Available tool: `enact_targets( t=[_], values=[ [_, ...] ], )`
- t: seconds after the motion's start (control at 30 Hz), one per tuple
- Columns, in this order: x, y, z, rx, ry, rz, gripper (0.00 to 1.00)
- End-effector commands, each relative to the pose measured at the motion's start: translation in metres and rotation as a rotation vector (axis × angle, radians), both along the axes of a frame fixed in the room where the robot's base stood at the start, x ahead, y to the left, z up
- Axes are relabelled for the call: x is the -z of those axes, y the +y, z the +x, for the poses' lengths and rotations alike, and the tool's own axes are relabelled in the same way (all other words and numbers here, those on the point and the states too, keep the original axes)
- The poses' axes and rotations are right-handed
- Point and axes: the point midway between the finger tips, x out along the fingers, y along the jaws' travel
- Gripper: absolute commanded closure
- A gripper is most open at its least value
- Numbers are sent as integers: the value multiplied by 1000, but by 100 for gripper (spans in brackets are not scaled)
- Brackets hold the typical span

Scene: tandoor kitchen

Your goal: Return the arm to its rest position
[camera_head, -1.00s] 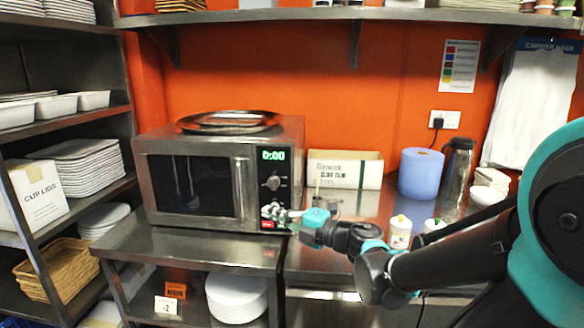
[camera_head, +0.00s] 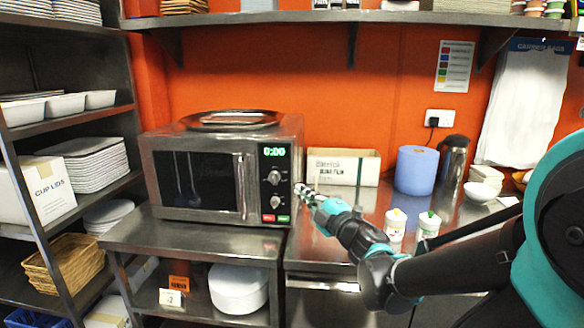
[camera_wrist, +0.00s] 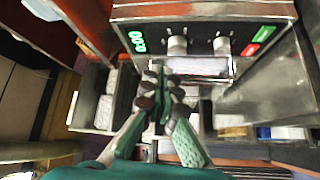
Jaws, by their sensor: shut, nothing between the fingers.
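The microwave's control panel (camera_wrist: 205,40) fills the top of that view, with a green display, two knobs, and a red and a green button. The microwave door is shut. In the head view its display reads 0:00. I cannot tell whether the fingertips touch the microwave.
A steel counter (camera_head: 200,240) bears the microwave. Two small bottles (camera_head: 396,226), a blue paper roll (camera_head: 416,170) and a steel flask (camera_head: 452,165) stand right of my gripper. A cardboard box (camera_head: 345,166) is behind it. Shelves (camera_head: 70,120) line the left; a shelf (camera_head: 300,17) runs overhead.

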Motion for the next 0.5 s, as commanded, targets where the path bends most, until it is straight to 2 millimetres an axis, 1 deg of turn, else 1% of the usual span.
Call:
enact_targets(
  t=[0.03, 0.07, 0.17, 0.2, 0.27, 0.3, 0.37, 0.4, 0.47, 0.5],
  values=[
    [0, -14, 6, 55, 20, 38, 100],
    [1, -23, 10, 91, 37, 64, 100],
    [9, -63, 23, 242, 112, 173, 100],
    [15, -82, 26, 312, 153, 225, 100],
    [31, -112, 30, 423, 227, 307, 100],
    [43, -130, 29, 495, 283, 361, 100],
    [66, -155, 25, 596, 373, 438, 100],
    [83, -169, 20, 662, 439, 488, 100],
    [110, -186, 9, 754, 545, 560, 100],
    [129, -195, -1, 810, 620, 605, 100]
  ],
)
